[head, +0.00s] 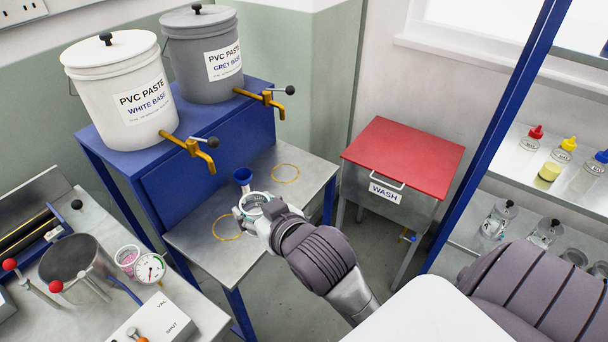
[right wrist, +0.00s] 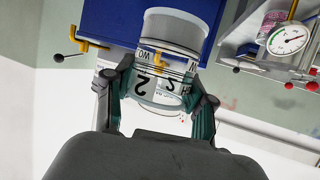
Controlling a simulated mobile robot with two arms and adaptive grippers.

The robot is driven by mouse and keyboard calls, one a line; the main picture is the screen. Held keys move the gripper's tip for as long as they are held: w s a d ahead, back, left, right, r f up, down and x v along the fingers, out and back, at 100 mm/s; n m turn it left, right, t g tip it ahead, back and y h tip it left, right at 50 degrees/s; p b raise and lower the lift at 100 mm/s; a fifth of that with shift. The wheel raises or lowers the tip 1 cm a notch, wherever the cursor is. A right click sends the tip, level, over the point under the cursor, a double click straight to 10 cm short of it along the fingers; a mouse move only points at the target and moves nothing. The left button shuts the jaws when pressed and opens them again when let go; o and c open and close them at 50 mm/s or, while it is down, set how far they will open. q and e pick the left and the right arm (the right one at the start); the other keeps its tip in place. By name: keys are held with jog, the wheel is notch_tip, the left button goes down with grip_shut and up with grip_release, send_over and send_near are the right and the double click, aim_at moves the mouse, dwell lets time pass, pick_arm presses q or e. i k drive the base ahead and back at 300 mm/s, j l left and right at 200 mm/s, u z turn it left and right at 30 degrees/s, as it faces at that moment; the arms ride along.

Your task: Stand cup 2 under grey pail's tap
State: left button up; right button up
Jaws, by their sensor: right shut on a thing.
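Cup 2 (right wrist: 160,90) is a clear cup with a "2" and other lettering on its side. It also shows from above in the head view (head: 256,199). My right gripper (right wrist: 158,98) is shut on it, one finger on each side. In the head view the right gripper (head: 257,208) is over the steel shelf, between two yellow rings; I cannot tell whether the cup touches the shelf. The grey pail (head: 203,55) stands on the blue stand, and its brass tap (head: 262,97) points out above the far yellow ring (head: 285,173). My left gripper is not in view.
The white pail (head: 118,92) has its tap (head: 190,148) above the near yellow ring (head: 228,227). A red-lidded wash bin (head: 403,152) stands to the right. The steel shelf (head: 195,241) is bare at its near edge.

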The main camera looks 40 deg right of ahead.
aim_at(285, 173)
jog(key=i+l, duration=0.1)
jog(key=l, duration=0.7)
jog(key=i+l, duration=0.15)
jog(key=l, duration=0.25)
jog(key=i+l, duration=0.1)
jog(key=i, duration=0.2)
jog(key=i+l, duration=0.15)
jog(key=i, duration=0.1)
